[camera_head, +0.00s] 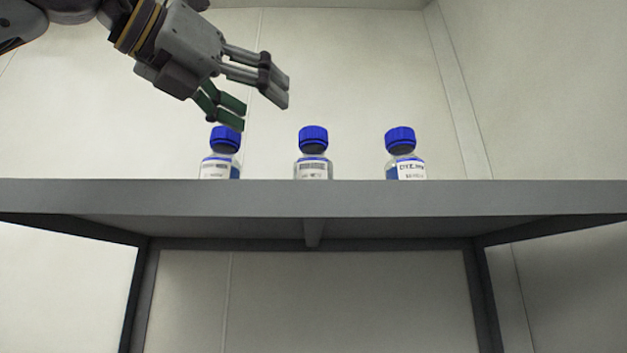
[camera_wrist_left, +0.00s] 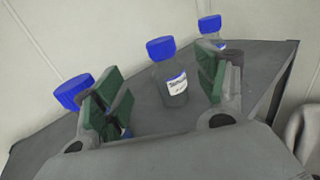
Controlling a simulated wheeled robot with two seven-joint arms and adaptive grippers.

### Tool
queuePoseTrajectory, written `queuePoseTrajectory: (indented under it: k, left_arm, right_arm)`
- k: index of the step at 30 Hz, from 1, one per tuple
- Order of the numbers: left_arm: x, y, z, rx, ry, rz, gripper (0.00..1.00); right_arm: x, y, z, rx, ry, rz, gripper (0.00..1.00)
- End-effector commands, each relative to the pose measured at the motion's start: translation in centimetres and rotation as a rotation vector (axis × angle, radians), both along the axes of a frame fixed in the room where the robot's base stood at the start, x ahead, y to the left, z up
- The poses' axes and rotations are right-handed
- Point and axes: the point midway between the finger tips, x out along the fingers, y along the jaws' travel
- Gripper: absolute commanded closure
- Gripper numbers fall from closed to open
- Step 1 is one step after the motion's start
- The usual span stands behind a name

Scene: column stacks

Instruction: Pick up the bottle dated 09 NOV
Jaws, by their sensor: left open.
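Three clear bottles with blue caps and white labels stand upright in a row on a grey shelf (camera_head: 310,198): a left bottle (camera_head: 221,168), a middle bottle (camera_head: 313,167) and a right bottle (camera_head: 405,168). The label print is too small to read, so I cannot tell which is dated 09 NOV. My left gripper (camera_head: 262,106) is open and empty, above and between the left and middle bottles. In the left wrist view, one bottle (camera_wrist_left: 172,88) shows between the open fingers and apart from them; the other two are partly hidden behind the fingers. My right gripper is not in view.
The shelf's front edge hides the bottles' lower parts in the head view. Pale wall panels (camera_head: 350,60) stand behind. The shelf top has free room between the bottles and to either side.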

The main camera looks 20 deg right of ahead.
Motion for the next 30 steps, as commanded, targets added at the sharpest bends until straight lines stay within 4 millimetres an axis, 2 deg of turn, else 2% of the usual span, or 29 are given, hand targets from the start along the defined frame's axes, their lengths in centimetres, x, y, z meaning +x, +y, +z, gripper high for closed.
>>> queuePoseTrajectory:
  k: [5, 17, 30]
  left_arm:
    - [-0.5, -0.5, -0.1, 0.011, -0.008, 0.001, 0.28]
    - [-0.1, -1.0, 0.0, 0.010, -0.007, 0.000, 0.28]
    - [3.0, -5.2, 0.1, 0.010, -0.007, -0.001, 0.28]
  right_arm:
    - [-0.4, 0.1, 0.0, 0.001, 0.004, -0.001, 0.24]
    - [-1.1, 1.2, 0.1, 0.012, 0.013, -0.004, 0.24]
    - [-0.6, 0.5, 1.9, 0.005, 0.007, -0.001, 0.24]
